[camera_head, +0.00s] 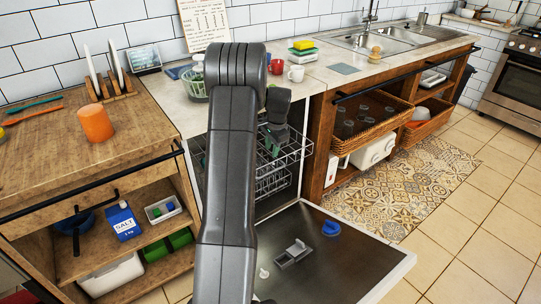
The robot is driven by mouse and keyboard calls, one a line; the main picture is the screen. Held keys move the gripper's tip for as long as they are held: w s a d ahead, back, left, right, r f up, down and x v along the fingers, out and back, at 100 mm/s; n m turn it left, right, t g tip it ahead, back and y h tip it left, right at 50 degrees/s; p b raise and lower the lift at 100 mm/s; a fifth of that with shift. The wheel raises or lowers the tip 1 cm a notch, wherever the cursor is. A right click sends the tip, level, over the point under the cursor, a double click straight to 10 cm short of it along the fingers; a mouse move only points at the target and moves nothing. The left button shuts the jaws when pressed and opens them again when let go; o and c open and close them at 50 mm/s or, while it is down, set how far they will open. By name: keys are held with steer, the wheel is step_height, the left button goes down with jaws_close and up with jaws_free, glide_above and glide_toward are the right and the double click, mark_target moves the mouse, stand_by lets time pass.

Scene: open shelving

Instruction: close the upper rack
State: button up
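My arm crosses the middle of the view and hides the rack's left part. My gripper (270,145) is small and dark, and it is over or at the rack behind my arm. I cannot tell whether it touches the rack, or whether its fingers are open or shut. The lower rack (272,183) shows below, partly hidden. The dishwasher door (345,262) is folded down flat, with a blue piece (331,228) and a grey piece (293,253) on it.
The counter above holds a red cup (277,67), a white mug (296,73) and a green-white basket (195,85). A wooden cabinet (95,120) stands at the left. Wicker baskets (375,125) are on shelving at the right. Tiled floor right of the door is clear.

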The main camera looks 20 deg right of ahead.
steer(key=shift+s+r, duration=0.1)
steer(key=shift+r, duration=0.4)
steer(key=shift+c, duration=0.4)
